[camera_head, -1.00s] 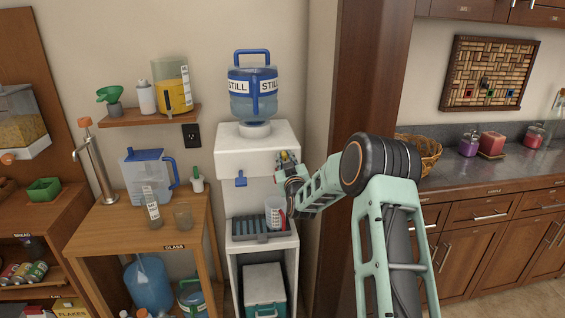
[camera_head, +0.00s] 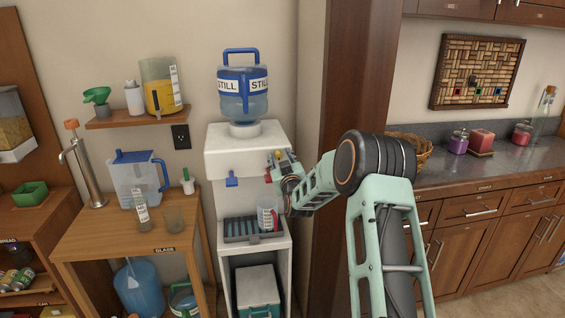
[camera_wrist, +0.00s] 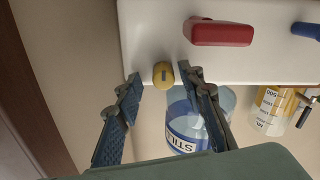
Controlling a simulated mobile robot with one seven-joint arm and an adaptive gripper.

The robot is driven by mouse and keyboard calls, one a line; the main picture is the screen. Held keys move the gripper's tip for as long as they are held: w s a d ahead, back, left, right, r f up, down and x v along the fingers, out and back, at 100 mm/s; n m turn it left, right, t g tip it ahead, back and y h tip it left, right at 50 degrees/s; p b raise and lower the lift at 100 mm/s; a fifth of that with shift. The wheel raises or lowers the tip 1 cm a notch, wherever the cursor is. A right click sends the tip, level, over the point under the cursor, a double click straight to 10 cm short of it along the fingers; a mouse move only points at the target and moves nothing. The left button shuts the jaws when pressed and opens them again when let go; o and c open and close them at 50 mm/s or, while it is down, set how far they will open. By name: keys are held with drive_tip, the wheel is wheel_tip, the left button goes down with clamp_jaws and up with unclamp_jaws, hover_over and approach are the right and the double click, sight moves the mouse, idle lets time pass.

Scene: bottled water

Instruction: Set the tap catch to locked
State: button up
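The white water dispenser (camera_head: 232,162) has a blue tap (camera_head: 232,179) and a red tap (camera_head: 268,176) on its front. A round yellow knob with a grey mark (camera_wrist: 163,75) sits near the red tap (camera_wrist: 221,32) in the wrist view; I take it to be the tap catch. My gripper (camera_wrist: 160,78) is open, with its fingertips on either side of the knob and small gaps showing. In the head view my gripper (camera_head: 279,165) is at the dispenser's right front, where it partly covers that area. The knob's locked or unlocked marking is not readable.
A marked cup (camera_head: 267,213) stands on the drip tray (camera_head: 240,238) below the taps. A STILL water bottle (camera_head: 243,106) sits on top of the dispenser. A wooden pillar (camera_head: 350,80) rises close to the right, and a side table (camera_head: 85,232) with a jug stands left.

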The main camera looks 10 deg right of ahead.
drive_tip(key=s, duration=1.2)
